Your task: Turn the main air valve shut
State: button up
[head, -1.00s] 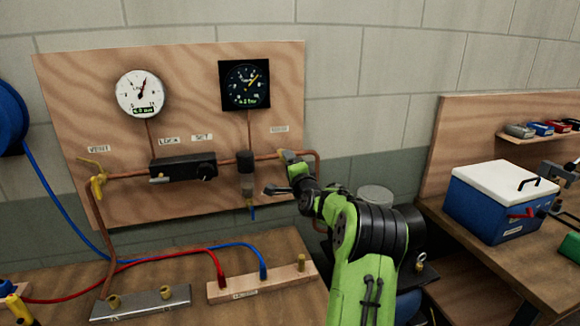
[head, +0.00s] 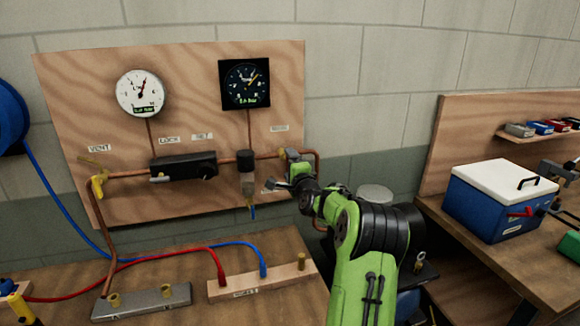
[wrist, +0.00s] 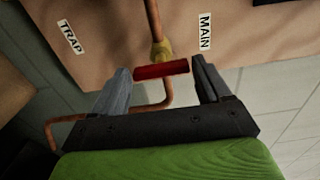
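The main air valve shows in the wrist view as a red handle (wrist: 162,70) on a brass body (wrist: 161,50) in the copper pipe, beside the label MAIN (wrist: 205,32). My gripper (wrist: 163,80) is open, with one finger on each side of the red handle. Small gaps seem to show between the fingers and the handle ends; I cannot tell whether either touches. In the head view my gripper (head: 283,184) is at the lower right of the wooden panel, and my green arm and wrist hide the red handle.
The wooden panel (head: 90,60) carries two gauges, a black regulator block (head: 183,166), a filter bowl (head: 247,178) and a yellow vent valve (head: 98,186). The label TRAP (wrist: 71,37) is left of the pipe. Hoses and a blue cooler (head: 490,210) stand clear of my gripper.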

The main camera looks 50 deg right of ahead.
jog(key=shift+o, duration=1.3)
jog(key=b+v, duration=0.3)
jog(key=v, duration=1.2)
jog(key=shift+s+a, duration=0.15)
jog(key=shift+s, duration=0.2)
